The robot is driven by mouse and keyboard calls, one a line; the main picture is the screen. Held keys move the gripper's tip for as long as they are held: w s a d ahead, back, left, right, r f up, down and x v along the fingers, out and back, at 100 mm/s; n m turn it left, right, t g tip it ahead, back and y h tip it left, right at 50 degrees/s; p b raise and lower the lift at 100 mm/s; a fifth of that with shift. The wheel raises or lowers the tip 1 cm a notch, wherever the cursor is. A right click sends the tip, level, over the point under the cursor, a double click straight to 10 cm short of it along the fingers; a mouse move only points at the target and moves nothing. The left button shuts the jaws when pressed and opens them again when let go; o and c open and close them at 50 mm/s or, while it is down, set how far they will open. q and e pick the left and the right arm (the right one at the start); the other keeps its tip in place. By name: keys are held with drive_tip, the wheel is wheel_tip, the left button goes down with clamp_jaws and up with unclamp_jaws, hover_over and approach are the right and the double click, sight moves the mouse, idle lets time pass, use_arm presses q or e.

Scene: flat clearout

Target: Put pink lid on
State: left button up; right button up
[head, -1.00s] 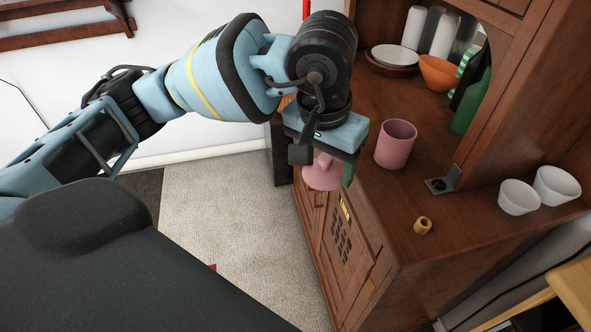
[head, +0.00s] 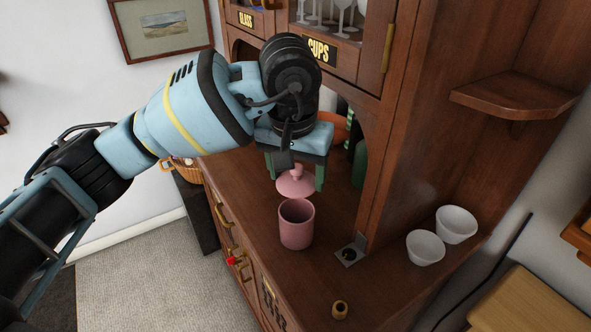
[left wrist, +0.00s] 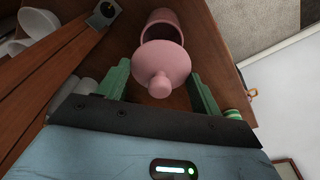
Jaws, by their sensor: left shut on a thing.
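The pink lid (head: 296,184), with a round knob on top, is held between the green fingers of my left gripper (head: 294,180). The lid is roughly level, just above and behind the open pink pot (head: 297,228) in the head view. In the left wrist view the lid (left wrist: 160,62) lies between the two fingers (left wrist: 160,88), knob towards the camera. It covers part of the pot (left wrist: 162,18), whose dark opening still shows. The pot stands upright on the wooden counter. My right gripper is not in view.
Two white bowls (head: 425,248) (head: 456,224) stand at the right of the counter (head: 375,285). A small brass-coloured ring (head: 340,309) lies near the front. A cabinet post (head: 385,150) with a metal plate (head: 350,254) rises right of the pot. An orange bowl and green bottle are partly hidden behind my gripper.

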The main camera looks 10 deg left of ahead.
sight(297, 181)
use_arm(q)
drive_tip(key=shift+s, duration=0.1)
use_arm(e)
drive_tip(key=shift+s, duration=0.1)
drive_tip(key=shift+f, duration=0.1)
use_arm(q)
drive_tip(key=shift+f, duration=0.4)
drive_tip(key=shift+f+b, duration=0.8)
drive_tip(key=shift+f, duration=1.1)
drive_tip(key=shift+f+b, duration=0.2)
drive_tip(key=shift+b, duration=0.1)
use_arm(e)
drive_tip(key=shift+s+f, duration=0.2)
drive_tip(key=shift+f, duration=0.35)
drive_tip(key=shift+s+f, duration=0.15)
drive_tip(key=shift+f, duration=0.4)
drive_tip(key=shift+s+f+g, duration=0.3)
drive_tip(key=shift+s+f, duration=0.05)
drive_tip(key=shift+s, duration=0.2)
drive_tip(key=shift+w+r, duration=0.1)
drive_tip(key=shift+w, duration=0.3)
